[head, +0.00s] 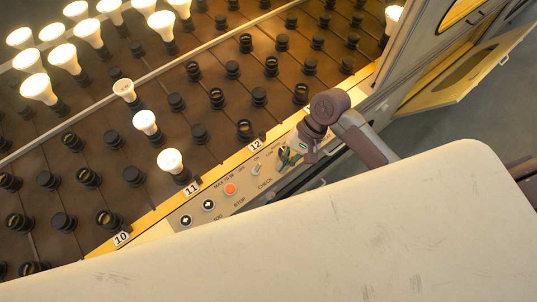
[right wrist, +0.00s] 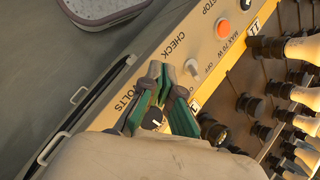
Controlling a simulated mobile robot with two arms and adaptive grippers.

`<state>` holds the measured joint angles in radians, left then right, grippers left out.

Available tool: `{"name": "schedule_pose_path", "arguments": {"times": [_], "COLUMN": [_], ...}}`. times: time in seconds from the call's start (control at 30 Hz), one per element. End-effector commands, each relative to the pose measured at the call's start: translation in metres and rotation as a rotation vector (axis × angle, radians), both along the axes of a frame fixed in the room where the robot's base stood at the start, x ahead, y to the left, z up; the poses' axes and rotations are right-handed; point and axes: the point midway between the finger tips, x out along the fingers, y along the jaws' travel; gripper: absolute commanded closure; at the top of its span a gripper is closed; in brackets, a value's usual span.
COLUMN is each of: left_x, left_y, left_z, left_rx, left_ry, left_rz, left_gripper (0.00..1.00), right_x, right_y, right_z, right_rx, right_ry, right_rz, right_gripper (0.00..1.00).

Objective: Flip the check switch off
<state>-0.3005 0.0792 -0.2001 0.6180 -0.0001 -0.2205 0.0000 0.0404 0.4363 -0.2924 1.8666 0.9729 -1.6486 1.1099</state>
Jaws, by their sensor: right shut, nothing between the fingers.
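The check switch (head: 255,169) is a small pale toggle on the front control panel (head: 211,198), above the word CHECK. It also shows in the right wrist view (right wrist: 192,68), with OFF printed on the side towards the orange button. I cannot tell for sure which way its lever leans. My right gripper (head: 285,156) has green and grey fingers and is shut and empty over the panel. In the right wrist view its fingertips (right wrist: 163,74) are close beside the switch, with a small gap in the picture. A dark round knob (right wrist: 152,120) shows between the finger links. My left gripper is not in view.
Behind the panel's yellow edge is a rack (head: 215,140) of black lamp holders, several with lit bulbs (head: 171,161). An open cabinet door (head: 465,70) stands at the right.

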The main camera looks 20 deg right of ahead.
Motion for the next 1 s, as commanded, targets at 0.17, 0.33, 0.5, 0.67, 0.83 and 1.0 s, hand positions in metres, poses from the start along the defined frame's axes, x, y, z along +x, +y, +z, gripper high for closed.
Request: {"name": "schedule_pose_path", "arguments": {"times": [0.17,0.33,0.5,0.67,0.83,1.0], "left_x": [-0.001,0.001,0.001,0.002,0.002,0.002], "left_y": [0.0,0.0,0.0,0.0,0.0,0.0], "left_z": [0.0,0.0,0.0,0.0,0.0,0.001], "left_rx": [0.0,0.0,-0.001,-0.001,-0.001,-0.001], "left_ry": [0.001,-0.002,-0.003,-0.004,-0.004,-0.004], "left_rz": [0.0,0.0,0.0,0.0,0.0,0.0], "left_gripper": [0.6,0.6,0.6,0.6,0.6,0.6], "right_x": [0.034,0.056,0.062,0.062,0.061,0.057], "right_y": [-0.019,-0.032,-0.035,-0.035,-0.033,-0.021], "right_z": [0.022,0.045,0.052,0.052,0.051,0.037], "right_rx": [0.042,0.076,0.088,0.088,0.088,0.089], "right_ry": [0.233,0.409,0.467,0.468,0.467,0.467], "right_rz": [-0.221,-0.384,-0.436,-0.437,-0.435,-0.434], "right_gripper": [1.0,1.0,1.0,1.0,1.0,1.0]}}
